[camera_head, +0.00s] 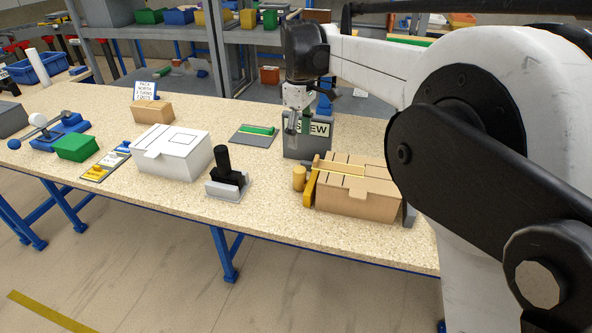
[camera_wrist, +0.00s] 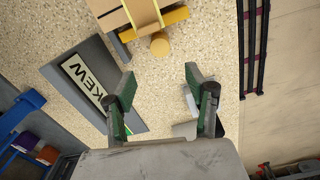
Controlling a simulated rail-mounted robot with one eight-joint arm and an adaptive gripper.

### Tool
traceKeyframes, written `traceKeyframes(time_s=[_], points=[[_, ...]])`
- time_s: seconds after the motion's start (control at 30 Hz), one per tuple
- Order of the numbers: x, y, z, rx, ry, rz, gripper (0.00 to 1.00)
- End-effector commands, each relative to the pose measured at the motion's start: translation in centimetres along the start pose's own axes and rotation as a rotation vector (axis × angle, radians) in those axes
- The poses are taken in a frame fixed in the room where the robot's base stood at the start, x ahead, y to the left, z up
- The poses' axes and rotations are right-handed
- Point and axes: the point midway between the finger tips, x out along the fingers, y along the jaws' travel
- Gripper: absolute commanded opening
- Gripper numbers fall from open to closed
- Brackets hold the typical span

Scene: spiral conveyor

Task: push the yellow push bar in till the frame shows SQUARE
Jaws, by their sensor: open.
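The yellow push bar (camera_head: 309,188) stands along the left end of a brown carton (camera_head: 357,202), with a round yellow knob (camera_head: 299,178) at its outer side. The bar also shows at the top of the wrist view (camera_wrist: 173,18), with its knob (camera_wrist: 159,46) below it. The grey frame (camera_head: 306,146) behind the carton bears a pale sign partly hidden by my gripper. My gripper (camera_head: 293,138) hangs in front of the grey frame, open and empty. Its fingers (camera_wrist: 160,79) are apart from the bar.
A black upright device (camera_head: 227,170) on a grey base stands left of the bar. Bare tabletop (camera_head: 262,180) separates the black device from the knob.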

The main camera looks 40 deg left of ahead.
Motion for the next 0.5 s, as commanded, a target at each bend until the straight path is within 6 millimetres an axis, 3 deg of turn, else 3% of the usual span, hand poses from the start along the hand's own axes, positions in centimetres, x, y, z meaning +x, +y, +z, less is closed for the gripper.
traceKeyframes(time_s=[0.5], points=[[9.3,0.0,0.0,-0.001,0.0,0.0,0.5]])
